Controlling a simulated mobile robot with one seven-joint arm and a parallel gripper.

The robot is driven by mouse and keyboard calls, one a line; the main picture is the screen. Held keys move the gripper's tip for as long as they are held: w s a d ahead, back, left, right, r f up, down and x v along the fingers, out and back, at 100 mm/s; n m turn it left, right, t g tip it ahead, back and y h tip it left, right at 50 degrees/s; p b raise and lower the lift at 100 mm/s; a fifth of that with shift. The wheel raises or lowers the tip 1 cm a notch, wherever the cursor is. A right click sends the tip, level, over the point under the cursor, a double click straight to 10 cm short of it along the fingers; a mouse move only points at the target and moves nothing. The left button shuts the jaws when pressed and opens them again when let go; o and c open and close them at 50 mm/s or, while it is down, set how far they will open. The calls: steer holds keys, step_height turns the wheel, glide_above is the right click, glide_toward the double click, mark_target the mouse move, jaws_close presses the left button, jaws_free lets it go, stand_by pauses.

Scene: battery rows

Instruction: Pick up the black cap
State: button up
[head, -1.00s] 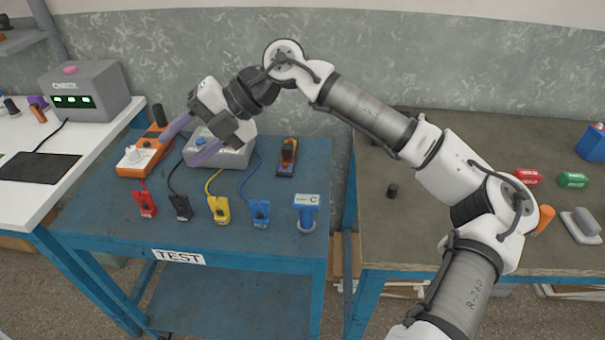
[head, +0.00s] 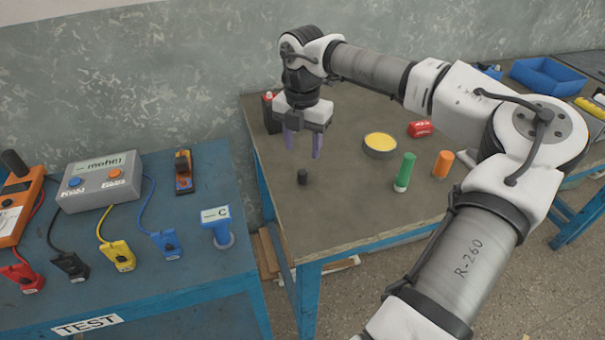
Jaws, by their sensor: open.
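The black cap (head: 302,177) is a small dark cylinder standing upright on the brown-grey table (head: 345,205), near its left edge. My gripper (head: 303,148) points down with its two purple fingers apart and nothing between them. It appears above and slightly behind the cap in the picture, with the fingertips apart from it. The exact height of the fingers over the table is hard to tell.
A black case (head: 271,113) stands behind my gripper. A yellow-topped round tin (head: 380,145), a green cylinder (head: 404,172), an orange one (head: 443,164) and a red block (head: 420,129) stand to the right. The blue test table (head: 200,262) is left, across a gap.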

mark_target(303, 172)
steer(key=shift+s+f+p, duration=0.2)
steer(key=shift+f+p, duration=0.15)
steer(key=shift+f, duration=1.3)
steer(key=shift+s+f+p, duration=0.15)
steer(key=shift+f+p, duration=0.2)
steer(key=shift+f, duration=1.3)
steer(key=c, duration=1)
steer(key=shift+r, duration=0.1)
steer(key=shift+c, duration=0.2)
